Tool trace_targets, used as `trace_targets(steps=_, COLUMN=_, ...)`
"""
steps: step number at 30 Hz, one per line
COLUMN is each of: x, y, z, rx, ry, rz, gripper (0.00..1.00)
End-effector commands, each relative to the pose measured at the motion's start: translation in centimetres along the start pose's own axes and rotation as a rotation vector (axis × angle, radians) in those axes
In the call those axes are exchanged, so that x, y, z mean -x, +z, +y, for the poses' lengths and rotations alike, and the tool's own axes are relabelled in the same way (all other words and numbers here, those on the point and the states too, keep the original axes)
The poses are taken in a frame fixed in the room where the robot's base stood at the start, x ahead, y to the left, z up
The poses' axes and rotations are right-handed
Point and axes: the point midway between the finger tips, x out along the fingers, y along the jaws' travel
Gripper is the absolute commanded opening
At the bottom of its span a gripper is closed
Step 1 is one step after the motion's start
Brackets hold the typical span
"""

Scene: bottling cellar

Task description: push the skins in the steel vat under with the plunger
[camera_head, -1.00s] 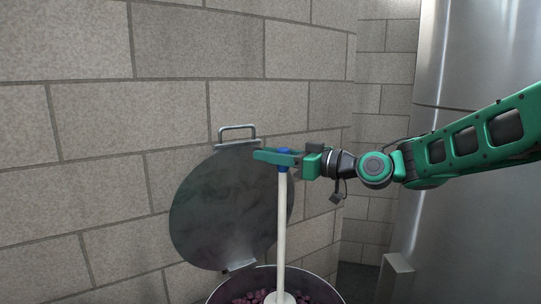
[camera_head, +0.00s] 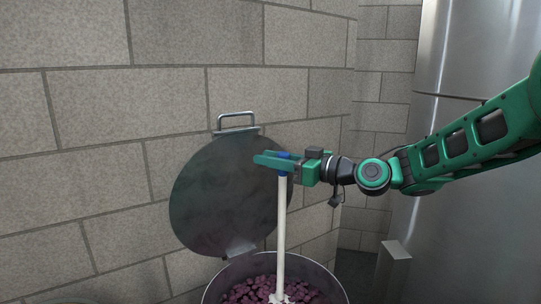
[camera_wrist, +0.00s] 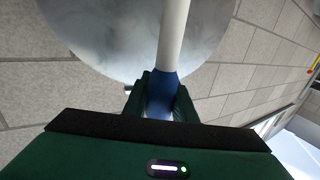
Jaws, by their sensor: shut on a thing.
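My gripper (camera_head: 284,161) is shut on the blue grip of the plunger (camera_head: 281,225), whose white shaft hangs upright below it. The wrist view shows the blue grip (camera_wrist: 160,92) between the fingers. The plunger's lower end is down among the purple skins (camera_head: 262,288) in the steel vat (camera_head: 232,277); the white foot shows only partly, with skins around it. The vat's round lid (camera_head: 222,195) stands open, tilted up behind the vat. The lower part of the vat is cut off by the picture's bottom edge.
A block wall (camera_head: 100,120) stands close behind the vat and lid. A large steel tank (camera_head: 450,220) fills the right side, with a small grey box-like post (camera_head: 396,262) in front of it. The space left of the lid is clear.

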Motion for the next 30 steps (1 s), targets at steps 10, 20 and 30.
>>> trace_targets(steps=10, x=0.1, y=2.0, z=-0.1, rx=-0.002, ry=-0.001, rz=0.002, gripper=0.0)
trace_targets(steps=20, x=0.1, y=3.9, z=-0.1, rx=-0.002, ry=-0.001, rz=0.001, gripper=0.0)
trace_targets(steps=30, x=0.2, y=5.8, z=-0.1, rx=-0.002, ry=-0.001, rz=0.001, gripper=0.0)
